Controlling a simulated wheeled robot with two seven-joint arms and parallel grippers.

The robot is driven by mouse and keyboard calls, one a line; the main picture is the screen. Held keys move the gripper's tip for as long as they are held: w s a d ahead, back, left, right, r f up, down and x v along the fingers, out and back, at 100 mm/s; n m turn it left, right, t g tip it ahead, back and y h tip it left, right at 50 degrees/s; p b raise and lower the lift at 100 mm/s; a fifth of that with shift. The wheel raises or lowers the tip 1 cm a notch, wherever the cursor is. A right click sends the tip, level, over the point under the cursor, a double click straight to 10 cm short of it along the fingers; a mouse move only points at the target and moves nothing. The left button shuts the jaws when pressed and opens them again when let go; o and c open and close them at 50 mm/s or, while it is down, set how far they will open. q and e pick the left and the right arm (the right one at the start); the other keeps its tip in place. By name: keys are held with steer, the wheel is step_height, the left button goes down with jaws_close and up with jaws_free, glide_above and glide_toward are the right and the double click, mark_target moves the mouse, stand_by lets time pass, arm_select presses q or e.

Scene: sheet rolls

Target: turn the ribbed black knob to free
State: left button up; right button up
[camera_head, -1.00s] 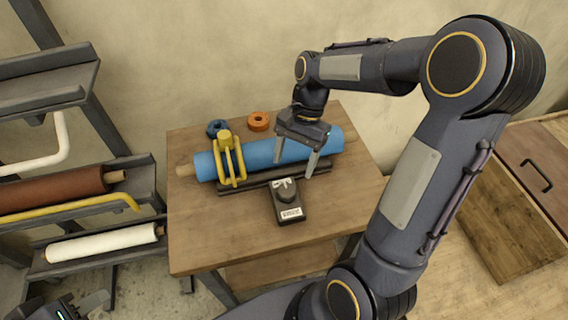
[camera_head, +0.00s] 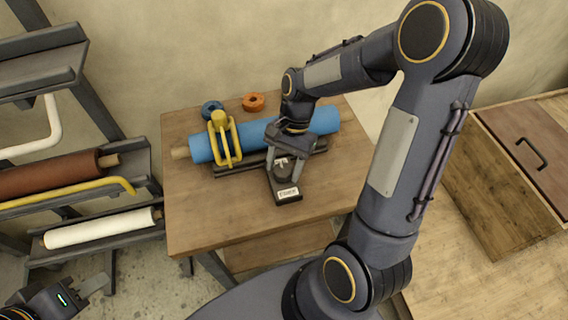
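The ribbed black knob (camera_head: 284,172) sits on a small black box (camera_head: 287,196) with a white label on the wooden table, in front of the blue roll. My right gripper (camera_head: 283,171) reaches down over the knob, with one finger at each side of it. The fingers are apart; whether they touch the knob cannot be told. The wrist hides the box's far part. My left gripper (camera_head: 90,290) is at the lower left, away from the table, partly cut off by the frame edge.
A blue roll (camera_head: 260,132) lies in a dark cradle under a yellow clamp (camera_head: 224,140). Blue tape (camera_head: 211,110) and orange tape (camera_head: 253,102) lie behind it. A rack with brown and white rolls (camera_head: 100,229) stands left. The table's front (camera_head: 225,225) is clear.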

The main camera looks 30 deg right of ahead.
steer(key=c, duration=0.7)
steer(key=shift+o, duration=0.2)
